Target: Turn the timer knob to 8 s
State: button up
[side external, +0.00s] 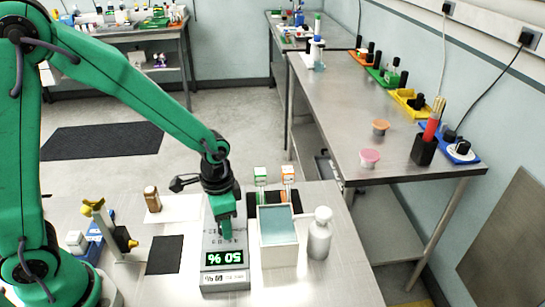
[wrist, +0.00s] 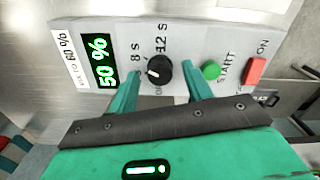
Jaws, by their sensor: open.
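The grey control unit (side external: 225,278) stands on the bench under my gripper, with a green display reading 50 % (wrist: 103,62). In the wrist view its black timer knob (wrist: 158,70) has a small white mark on its left part, near the 8 s label (wrist: 136,53). The 12 s label (wrist: 163,40) is above the knob. My gripper (wrist: 163,76) is open, with one green finger on each side of the knob. I cannot tell whether either finger touches it. My gripper (side external: 226,210) hides the knob in the side view.
A green START button (wrist: 210,70) and a red ON switch (wrist: 256,70) sit right of the knob. A teal-topped box (side external: 278,250) and a white bottle (side external: 319,240) stand close right of the unit. A black mat (side external: 165,255) lies flat at left.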

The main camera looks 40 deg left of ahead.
notch_tip(320, 180, up, 7)
jog(key=shift+r, duration=0.15)
dwell(0.4)
jog(key=shift+r, duration=0.1)
jog(key=shift+s+a+r, duration=0.15)
jog(key=shift+a+r, duration=0.1)
jog(key=shift+r, duration=0.2)
jog(key=s+a+r+n+t, duration=0.5)
jog(key=s+a+r, duration=0.3)
jog(key=s+r, duration=0.3)
jog(key=shift+a+r+n+t, duration=0.15)
jog(key=shift+r+n+t, duration=0.2)
jog(key=shift+n, duration=0.15)
